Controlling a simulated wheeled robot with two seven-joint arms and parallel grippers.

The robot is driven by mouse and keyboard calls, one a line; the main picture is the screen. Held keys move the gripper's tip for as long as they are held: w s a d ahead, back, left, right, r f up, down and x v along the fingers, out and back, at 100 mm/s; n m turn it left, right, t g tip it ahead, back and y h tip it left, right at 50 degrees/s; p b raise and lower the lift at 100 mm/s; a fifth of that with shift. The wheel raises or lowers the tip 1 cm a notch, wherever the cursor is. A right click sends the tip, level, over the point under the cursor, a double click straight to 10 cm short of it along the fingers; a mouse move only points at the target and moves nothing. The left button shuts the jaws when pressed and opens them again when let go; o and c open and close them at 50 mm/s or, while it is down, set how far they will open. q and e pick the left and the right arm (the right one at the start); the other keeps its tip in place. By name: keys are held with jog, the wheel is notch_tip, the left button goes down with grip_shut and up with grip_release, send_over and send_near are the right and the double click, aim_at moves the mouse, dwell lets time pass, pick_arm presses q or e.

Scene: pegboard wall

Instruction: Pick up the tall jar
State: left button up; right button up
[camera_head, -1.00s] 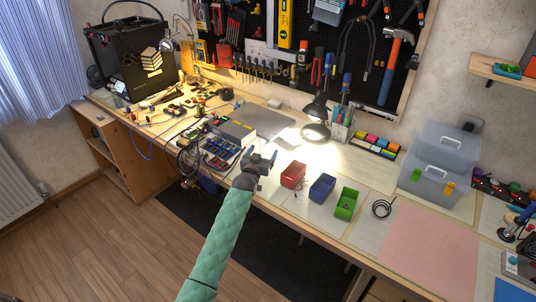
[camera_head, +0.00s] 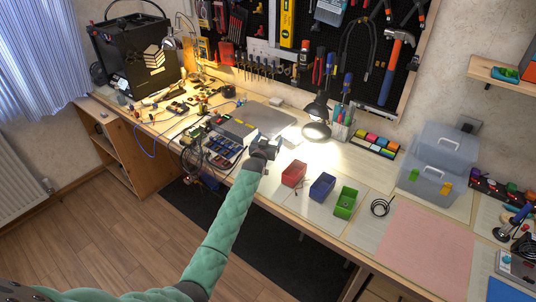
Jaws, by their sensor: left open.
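My left gripper (camera_head: 268,143) is at the end of the green-sleeved arm that comes in from the lower left. It is over the front part of the workbench (camera_head: 350,232), between the compartment tray and the red bin. Its jaws are small in the picture but open, and I see nothing held in them. I cannot make out a tall jar for certain. My right gripper is not in view.
A red bin (camera_head: 293,173), a blue bin (camera_head: 322,186) and a green bin (camera_head: 345,202) stand along the front edge. A black lamp (camera_head: 316,127) stands behind them. A compartment tray (camera_head: 222,148) is left of my gripper. A pink mat (camera_head: 425,249) lies bare at right.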

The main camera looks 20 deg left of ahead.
pick_arm(q)
jog(key=c, duration=1.5)
